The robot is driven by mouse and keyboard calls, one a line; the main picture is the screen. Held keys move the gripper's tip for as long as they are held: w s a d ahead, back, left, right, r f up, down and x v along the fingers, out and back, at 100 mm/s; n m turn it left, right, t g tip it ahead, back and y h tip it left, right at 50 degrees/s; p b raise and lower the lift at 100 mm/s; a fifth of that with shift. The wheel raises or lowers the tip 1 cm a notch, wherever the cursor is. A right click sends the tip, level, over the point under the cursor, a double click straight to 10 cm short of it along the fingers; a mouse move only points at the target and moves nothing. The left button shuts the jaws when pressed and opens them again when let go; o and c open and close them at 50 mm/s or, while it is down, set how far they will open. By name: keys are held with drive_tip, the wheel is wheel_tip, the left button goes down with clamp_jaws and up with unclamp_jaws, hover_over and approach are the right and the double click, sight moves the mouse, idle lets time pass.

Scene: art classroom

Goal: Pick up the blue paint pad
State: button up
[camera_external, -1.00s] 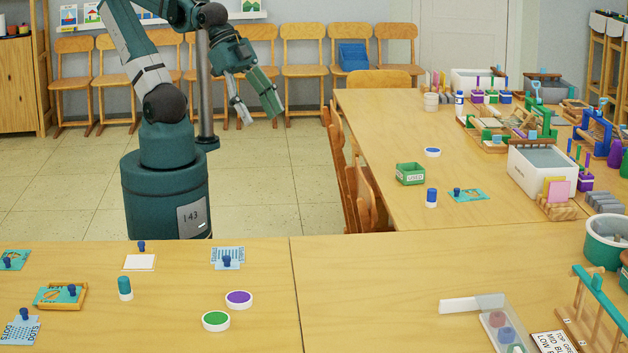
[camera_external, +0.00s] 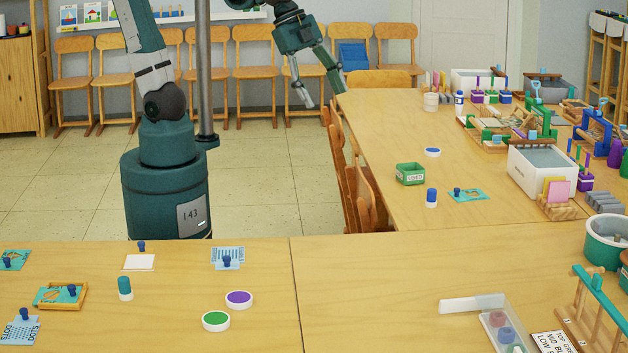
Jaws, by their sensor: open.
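The blue paint pad (camera_external: 432,152) is a small white round dish with a blue top. It lies on the far right table (camera_external: 385,125), behind the green box. My gripper (camera_external: 322,98) is open and empty, its two fingers pointing down and spread apart. In the picture it is left of the far table's back left corner and well to the left of the blue pad, touching nothing that I can see.
A green box marked USED (camera_external: 410,174), a blue-topped white cylinder (camera_external: 431,197) and a teal card with a blue knob (camera_external: 468,195) stand near the pad. Purple (camera_external: 239,299) and green (camera_external: 216,321) pads lie on the front table. Chairs (camera_external: 366,205) line the far table's left side.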

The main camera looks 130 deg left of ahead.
drive_tip(key=w+a+m+g, duration=0.15)
drive_tip(key=w+a, duration=0.25)
drive_tip(key=a, duration=0.4)
drive_tip(key=w+a+m, duration=0.2)
drive_tip(key=w+a, duration=0.1)
drive_tip(key=a, duration=0.5)
drive_tip(key=m+g+h+p, duration=0.15)
drive_tip(key=m+g, duration=0.25)
drive_tip(key=m, duration=0.5)
hover_over(433, 150)
drive_tip(key=shift+s+a+f+p, duration=0.1)
drive_tip(key=shift+f+p, duration=0.05)
drive_tip(key=shift+f, duration=6.25)
drive_tip(key=shift+s+f+p, duration=0.1)
drive_tip(key=shift+f+p, duration=0.05)
drive_tip(key=shift+f, duration=6.2)
drive_tip(key=shift+w, duration=0.1)
drive_tip(key=shift+f, duration=1.3)
